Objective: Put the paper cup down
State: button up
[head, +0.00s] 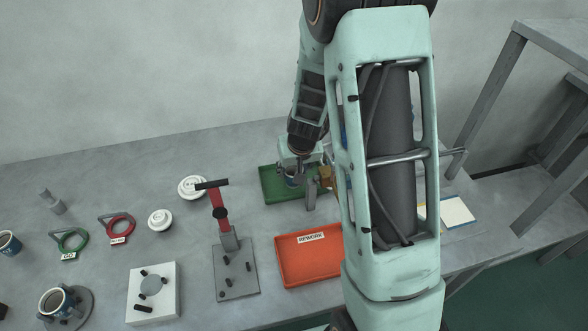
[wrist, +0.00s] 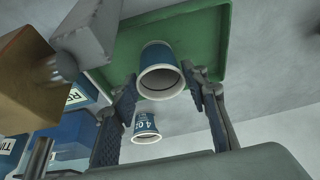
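A white-and-blue paper cup (wrist: 155,58) is at the green tray, its rim facing the wrist camera. It also shows below my gripper in the head view (head: 292,179). My gripper (wrist: 162,82) has its fingers on both sides of this cup, with narrow gaps between the fingers and the rim; it looks open. The green tray (wrist: 208,35) lies behind the cup in the wrist view and on the table in the head view (head: 270,196). A second cup marked "4 OZ" (wrist: 146,121) shows between the fingers, apart from the first. Whether the first cup's base touches the tray is hidden.
An orange REWORK tray (head: 305,265) stands just in front of the green tray. A red-handled lever press (head: 220,205) stands to its left. Blue boxes (wrist: 75,135) and a brownish block (wrist: 28,80) are close to my gripper. Table is clear behind the green tray.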

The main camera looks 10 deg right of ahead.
jog(key=shift+o, duration=1.3)
jog(key=shift+r, duration=0.1)
jog(key=shift+r+p, duration=0.3)
jog(key=p+v, duration=0.2)
jog(key=v, duration=0.9)
jog(key=shift+s+r+p, duration=0.25)
jog(key=shift+s+p, duration=0.05)
